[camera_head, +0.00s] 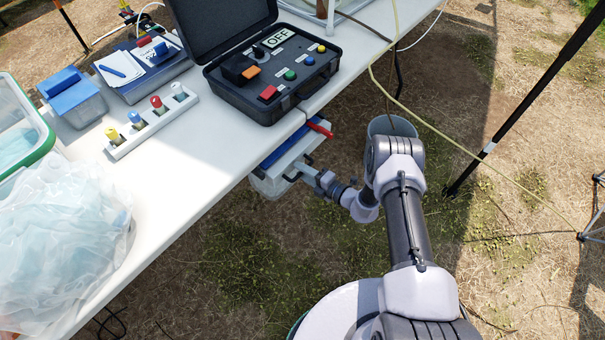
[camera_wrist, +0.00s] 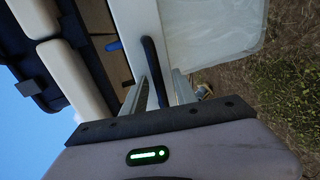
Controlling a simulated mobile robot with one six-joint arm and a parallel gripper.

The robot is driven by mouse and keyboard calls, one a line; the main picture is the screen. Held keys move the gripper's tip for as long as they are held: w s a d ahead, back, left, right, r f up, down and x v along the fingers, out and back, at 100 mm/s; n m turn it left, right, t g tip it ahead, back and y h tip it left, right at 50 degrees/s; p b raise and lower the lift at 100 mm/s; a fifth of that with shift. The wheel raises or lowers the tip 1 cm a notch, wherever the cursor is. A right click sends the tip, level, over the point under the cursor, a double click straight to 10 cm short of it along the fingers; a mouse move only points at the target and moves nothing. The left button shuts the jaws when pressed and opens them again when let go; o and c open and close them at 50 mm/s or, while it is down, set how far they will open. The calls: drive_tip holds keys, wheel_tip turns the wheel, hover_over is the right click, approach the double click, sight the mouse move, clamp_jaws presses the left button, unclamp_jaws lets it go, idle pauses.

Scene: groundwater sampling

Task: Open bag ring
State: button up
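A bag holder with a white and blue top frame (camera_head: 287,150) hangs below the table's front edge, with a pale translucent bag (camera_head: 268,184) under it. A red lever (camera_head: 320,130) sticks out at its upper right end. In the wrist view the bag (camera_wrist: 212,30) hangs beside a white frame strip (camera_wrist: 138,22). A black bar (camera_wrist: 154,70) lies on that strip. My gripper (camera_head: 299,168) is at the front side of the holder. In the wrist view my gripper (camera_wrist: 160,85) has its fingers apart, with the black bar between them. Contact cannot be told.
The white table (camera_head: 185,150) carries an open black control case (camera_head: 270,75), a rack of coloured-cap vials (camera_head: 150,125), a blue-lidded box (camera_head: 75,100) and a clear plastic bag (camera_head: 60,235). A bucket (camera_head: 390,125) stands behind my arm. A yellow hose (camera_head: 470,135) crosses the right side.

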clamp_jaws()
idle(1.5)
